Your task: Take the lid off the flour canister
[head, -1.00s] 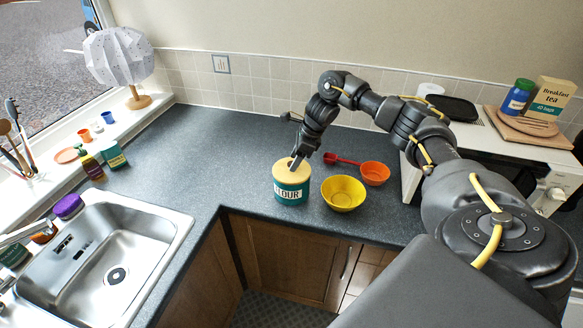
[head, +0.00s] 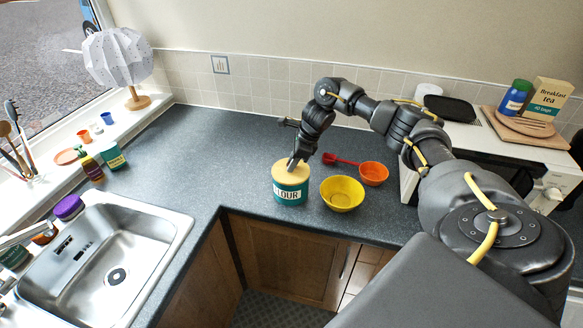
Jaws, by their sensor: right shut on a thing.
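The flour canister (head: 290,193) is a teal cylinder with a white FLOUR label. It stands upright on the dark worktop near the inner corner of the counter edge. Its pale yellow lid (head: 284,173) sits on top of it. My right gripper (head: 291,166) points down at the lid's top and is shut on the lid's grip part, which the fingers mostly hide. No gap shows between lid and canister. My left gripper is not in view.
A sink (head: 117,265) is at the left. The worktop (head: 225,150) behind and left of the canister is clear.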

